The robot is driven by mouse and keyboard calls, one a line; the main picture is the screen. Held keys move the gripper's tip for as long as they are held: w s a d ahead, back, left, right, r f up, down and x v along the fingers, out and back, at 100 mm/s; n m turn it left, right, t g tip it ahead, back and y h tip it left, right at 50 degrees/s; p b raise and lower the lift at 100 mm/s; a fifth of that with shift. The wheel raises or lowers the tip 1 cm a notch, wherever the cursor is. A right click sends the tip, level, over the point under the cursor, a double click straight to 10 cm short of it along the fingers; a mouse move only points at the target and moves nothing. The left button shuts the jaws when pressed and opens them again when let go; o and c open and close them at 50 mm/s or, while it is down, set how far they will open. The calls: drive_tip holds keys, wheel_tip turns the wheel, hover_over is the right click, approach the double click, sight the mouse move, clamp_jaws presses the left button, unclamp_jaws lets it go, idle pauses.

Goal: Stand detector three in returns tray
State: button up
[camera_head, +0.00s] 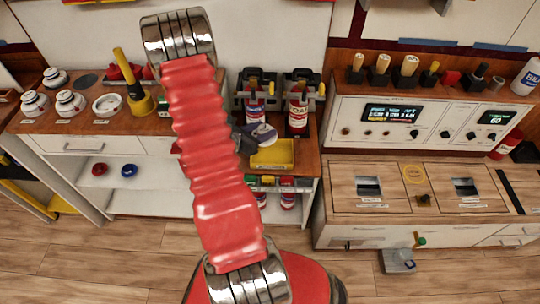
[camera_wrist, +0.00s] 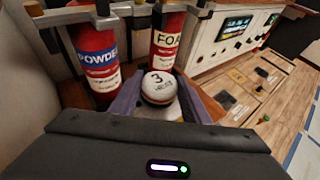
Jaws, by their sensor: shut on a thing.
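Detector three, a round white puck marked "3" (camera_wrist: 158,88), sits between the two fingers of my gripper (camera_wrist: 157,98) in the wrist view. My gripper is shut on it, with its numbered face toward the wrist camera. In the head view my gripper (camera_head: 256,136) is partly hidden behind my red arm, over the wooden bench. A yellow tray (camera_head: 272,155), which looks like the returns tray, lies at the bench's front edge, just below and right of the gripper. I cannot tell whether the detector touches anything beneath it.
A powder extinguisher (camera_wrist: 97,60) and a foam extinguisher (camera_wrist: 165,42) stand in racks close behind the gripper. Other white detectors (camera_head: 70,102) and a yellow cone-shaped tool (camera_head: 138,95) stand on the left bench. A test console (camera_head: 420,120) stands at the right.

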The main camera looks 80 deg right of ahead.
drive_tip(key=shift+f, duration=2.95)
drive_tip(key=shift+f, duration=0.1)
drive_tip(key=shift+f, duration=2)
drive_tip(key=o, duration=1.1)
drive_tip(key=v, duration=1.2)
